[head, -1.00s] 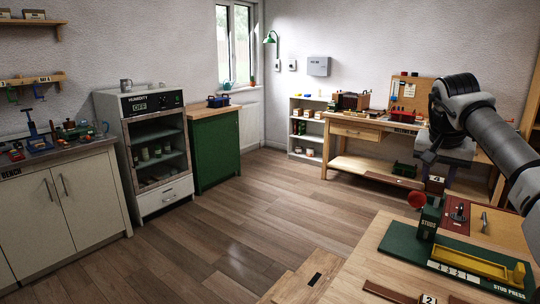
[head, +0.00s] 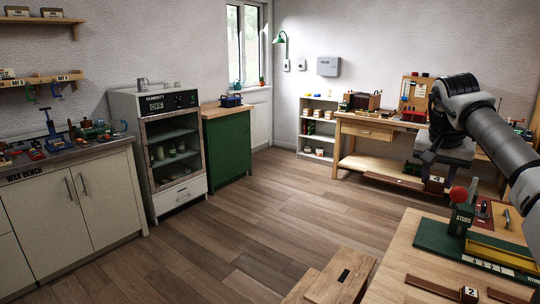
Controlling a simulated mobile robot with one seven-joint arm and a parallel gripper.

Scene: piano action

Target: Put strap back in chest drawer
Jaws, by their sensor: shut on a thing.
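A dark brown strap (head: 395,181) with a white number 4 tag (head: 435,180) hangs level below the wrist of my arm, at the right of the head view. My gripper (head: 431,166) is shut on this strap; its fingertips are mostly hidden by the wrist. The white humidity cabinet (head: 127,146) stands at left centre, with a closed drawer (head: 181,194) at its bottom. The wooden workbench at the back also has a closed drawer (head: 368,132). I cannot tell which of these drawers is the chest drawer.
A wooden table (head: 403,268) at the front right carries a green stud press (head: 440,241) and another brown strap (head: 432,288) with a number 2 tag. A wooden stool-like piece (head: 325,287) stands at the bottom. The wooden floor (head: 255,220) in the middle is clear.

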